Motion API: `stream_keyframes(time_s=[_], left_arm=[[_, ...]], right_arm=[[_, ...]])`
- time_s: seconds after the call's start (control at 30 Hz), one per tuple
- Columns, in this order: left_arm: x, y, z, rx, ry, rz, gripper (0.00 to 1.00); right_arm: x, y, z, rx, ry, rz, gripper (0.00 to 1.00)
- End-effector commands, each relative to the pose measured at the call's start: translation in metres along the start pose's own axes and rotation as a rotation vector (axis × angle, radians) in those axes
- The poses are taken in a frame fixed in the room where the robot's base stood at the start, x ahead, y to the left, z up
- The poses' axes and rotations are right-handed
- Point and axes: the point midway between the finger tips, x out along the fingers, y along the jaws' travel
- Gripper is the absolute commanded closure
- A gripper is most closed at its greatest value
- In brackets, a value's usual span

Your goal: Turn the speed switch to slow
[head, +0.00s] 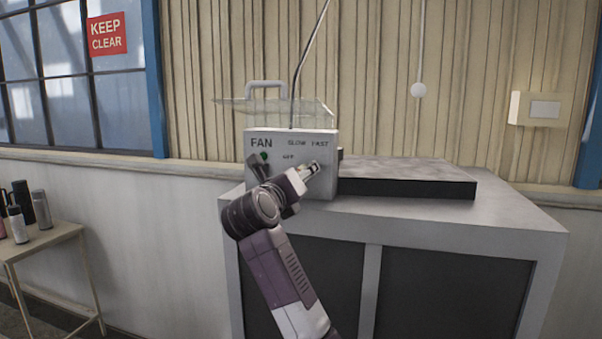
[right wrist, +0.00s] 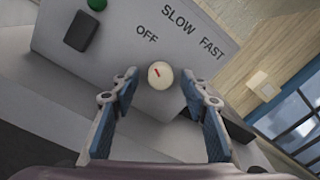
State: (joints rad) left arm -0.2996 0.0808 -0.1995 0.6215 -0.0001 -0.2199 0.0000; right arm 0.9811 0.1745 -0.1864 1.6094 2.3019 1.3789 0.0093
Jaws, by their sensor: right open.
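The fan control box (head: 293,146) stands on the counter, its front marked FAN, SLOW, FAST and OFF. The speed switch is a small pale round knob (right wrist: 160,75) below these labels in the right wrist view. Its short red mark slants to the upper left, roughly towards OFF rather than SLOW or FAST. My right gripper (right wrist: 159,82) is open, with one fingertip on each side of the knob; contact cannot be told. In the head view my right gripper (head: 307,172) is at the box front and hides the knob. My left gripper is not in view.
A dark block-shaped control (right wrist: 81,31) and a green button (right wrist: 97,4) are on the box front. A dark flat slab (head: 408,186) lies on the counter (head: 480,220) right of the box. Bottles (head: 40,208) stand on a small table at left.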

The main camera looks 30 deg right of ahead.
Motion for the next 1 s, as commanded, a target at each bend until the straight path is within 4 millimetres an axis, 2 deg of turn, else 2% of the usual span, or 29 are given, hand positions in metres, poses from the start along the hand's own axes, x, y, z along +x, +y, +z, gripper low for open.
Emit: stream_keyframes(time_s=[0.1,0.47,0.77,1.0], left_arm=[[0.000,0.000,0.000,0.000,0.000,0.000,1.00],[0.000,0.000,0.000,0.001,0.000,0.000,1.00],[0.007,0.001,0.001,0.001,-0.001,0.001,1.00],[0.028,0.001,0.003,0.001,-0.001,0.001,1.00]], right_arm=[[0.000,0.000,0.000,-0.001,0.000,0.000,0.61],[0.000,0.000,0.000,-0.001,0.000,0.000,1.00],[-0.001,0.002,-0.003,0.039,0.003,0.002,1.00],[-0.001,0.004,-0.004,0.180,0.007,0.007,1.00]])
